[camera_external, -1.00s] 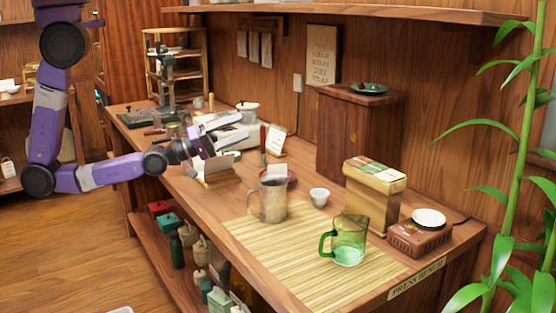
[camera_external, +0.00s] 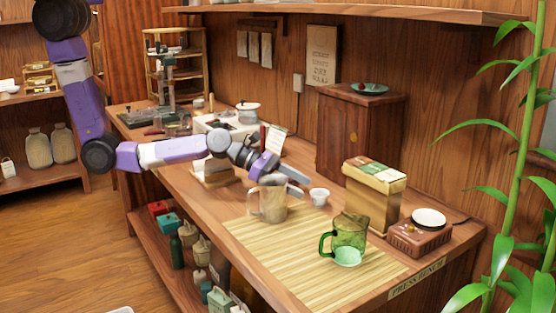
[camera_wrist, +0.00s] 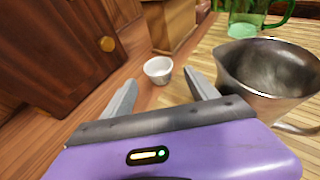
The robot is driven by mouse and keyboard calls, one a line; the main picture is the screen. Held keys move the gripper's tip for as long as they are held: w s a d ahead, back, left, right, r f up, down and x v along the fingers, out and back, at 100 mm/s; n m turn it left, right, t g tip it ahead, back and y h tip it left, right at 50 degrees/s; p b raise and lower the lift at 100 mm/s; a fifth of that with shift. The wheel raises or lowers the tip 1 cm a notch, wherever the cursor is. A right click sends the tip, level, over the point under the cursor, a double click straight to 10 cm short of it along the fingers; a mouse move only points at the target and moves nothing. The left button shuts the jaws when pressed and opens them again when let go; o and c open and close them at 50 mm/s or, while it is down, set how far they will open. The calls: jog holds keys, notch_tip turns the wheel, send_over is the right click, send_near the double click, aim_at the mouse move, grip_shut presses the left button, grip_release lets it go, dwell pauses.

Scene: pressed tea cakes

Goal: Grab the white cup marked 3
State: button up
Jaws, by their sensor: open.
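A small white cup (camera_external: 319,196) stands upright on the bench, just behind the bamboo mat. In the wrist view the white cup (camera_wrist: 158,69) sits ahead of my gripper, between the lines of its two fingers and apart from them. No mark 3 can be read on it. My gripper (camera_external: 303,186) is open and empty, reaching in from the left just short of the cup, behind the metal mug. In the wrist view my gripper (camera_wrist: 158,86) shows both fingers spread.
A metal mug (camera_external: 268,206) stands close to my gripper; in the wrist view the metal mug (camera_wrist: 265,75) is beside the right finger. A green glass mug (camera_external: 349,238) stands on the bamboo mat (camera_external: 290,258). A box (camera_external: 372,200) and wooden cabinet (camera_external: 352,140) stand behind.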

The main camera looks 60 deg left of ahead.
aim_at(320, 199)
jog(key=shift+x, duration=3.4)
jog(key=shift+w, duration=0.1)
jog(key=c, duration=1.4)
jog(key=shift+o, duration=0.2)
jog(key=shift+r, duration=0.1)
